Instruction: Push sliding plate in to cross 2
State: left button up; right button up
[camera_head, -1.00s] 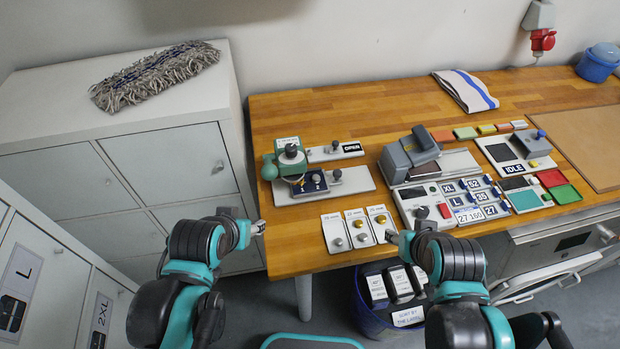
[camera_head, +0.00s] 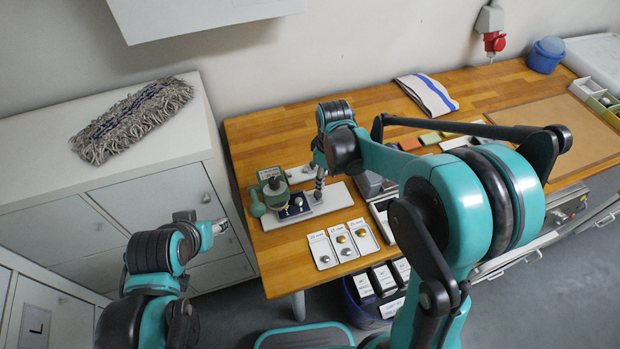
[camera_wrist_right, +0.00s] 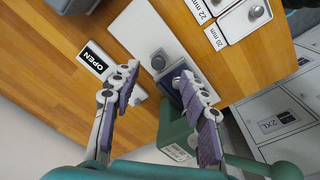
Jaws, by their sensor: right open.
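A green press (camera_head: 270,190) stands on a white base plate (camera_head: 334,198) at the left of the wooden bench. A dark blue sliding plate (camera_head: 293,207) lies in front of it; its dark edge also shows in the right wrist view (camera_wrist_right: 172,92). A grey knob (camera_wrist_right: 158,62) shows between my right fingers in that view; I cannot tell if they touch it. My right gripper (camera_head: 319,183) is open, pointing down beside the press; it also shows in the wrist view (camera_wrist_right: 160,72). My left gripper (camera_head: 219,226) hangs off the bench's left edge, its opening unclear. I cannot make out any crosses.
Trays with buttons (camera_head: 343,244) lie at the bench front, above a blue bin (camera_head: 362,308). My right arm hides much of the bench's middle. A cabinet with a mop head (camera_head: 133,118) stands left.

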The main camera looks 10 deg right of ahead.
aim_at(318, 193)
jog(key=shift+w+a+f+n+g+p, duration=0.45)
jog(key=shift+w+a+f+n, duration=0.25)
jog(key=shift+w+a+f, duration=0.35)
notch_tip(318, 193, down, 8)
jog(key=shift+d+r+b, duration=0.1)
jog(key=shift+r+b, duration=0.1)
jog(key=shift+b, duration=0.35)
jog(key=shift+c, duration=0.2)
grip_shut()
